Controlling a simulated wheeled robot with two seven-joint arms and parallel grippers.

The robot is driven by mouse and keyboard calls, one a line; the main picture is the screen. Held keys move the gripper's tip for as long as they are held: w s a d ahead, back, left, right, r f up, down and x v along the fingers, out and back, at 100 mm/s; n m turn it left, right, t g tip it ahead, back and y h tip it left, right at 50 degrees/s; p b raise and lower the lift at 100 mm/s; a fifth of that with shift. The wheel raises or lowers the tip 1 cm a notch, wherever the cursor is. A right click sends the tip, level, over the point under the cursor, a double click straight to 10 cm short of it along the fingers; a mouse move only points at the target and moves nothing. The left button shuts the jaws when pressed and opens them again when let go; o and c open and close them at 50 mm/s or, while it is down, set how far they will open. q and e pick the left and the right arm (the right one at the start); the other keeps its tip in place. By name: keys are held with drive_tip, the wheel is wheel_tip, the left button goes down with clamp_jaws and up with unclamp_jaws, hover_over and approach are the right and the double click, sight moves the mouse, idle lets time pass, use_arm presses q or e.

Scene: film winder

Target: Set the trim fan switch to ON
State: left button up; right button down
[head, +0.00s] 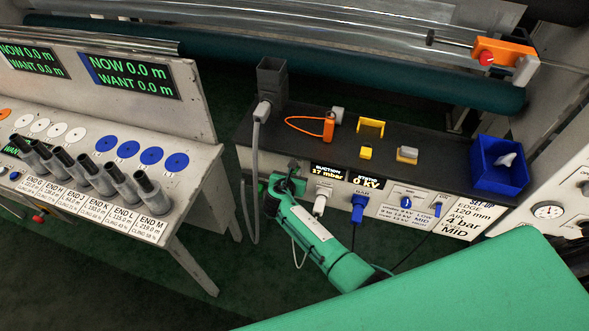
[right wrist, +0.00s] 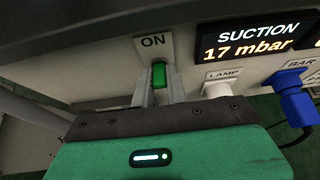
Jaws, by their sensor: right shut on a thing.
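The trim fan switch shows in the right wrist view as a green lever (right wrist: 159,76) on the front of the bench, directly below a white ON label (right wrist: 153,43). My right gripper (right wrist: 159,92) is shut on this lever, with one finger on each side of it. The gripper body hides whatever lies below the lever. In the head view my right gripper (head: 287,176) is at the left end of the bench's front panel and covers most of the switch. My left gripper is not in view.
Right of the switch are the suction display (head: 327,172), a white lamp plug (head: 320,201) and a blue plug (head: 358,207). A grey hose (head: 254,170) hangs just left. A blue bin (head: 499,166) stands on the bench top (head: 385,133). A roll table (head: 190,215) is farther left.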

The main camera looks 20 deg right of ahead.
drive_tip(key=shift+r, duration=0.1)
idle(0.4)
drive_tip(key=c, duration=1.4)
unclamp_jaws()
drive_tip(key=v, duration=1.3)
drive_tip(key=shift+s+a+r+b, duration=0.15)
drive_tip(key=shift+s+r+b, duration=0.1)
drive_tip(key=shift+b, duration=0.15)
drive_tip(key=s+d+f+m+g+y, duration=0.1)
drive_tip(key=s+f+m+g+y, duration=0.15)
drive_tip(key=s+f, duration=0.6)
drive_tip(key=s+d+f+m+g+y, duration=0.15)
drive_tip(key=s+f+m, duration=0.25)
drive_tip(key=f, duration=0.9)
drive_tip(key=s+d+f+m+g+y, duration=0.15)
drive_tip(key=s+f+m, duration=0.25)
drive_tip(key=s+f, duration=0.5)
drive_tip(key=s+d+f+m+g, duration=0.1)
drive_tip(key=s+d+f+m, duration=0.2)
drive_tip(key=s, duration=0.6)
drive_tip(key=s+d+f+m+g+y, duration=0.1)
drive_tip(key=s+d+f+m, duration=0.2)
drive_tip(key=s+f+m, duration=0.3)
drive_tip(key=s+d+f+m+g, duration=0.1)
drive_tip(key=s+d+f+m, duration=0.2)
drive_tip(key=s, duration=0.9)
wheel_tip(320, 180, down, 3)
drive_tip(key=m, duration=0.4)
drive_tip(key=shift+d+g, duration=0.35)
drive_tip(key=shift+d, duration=0.05)
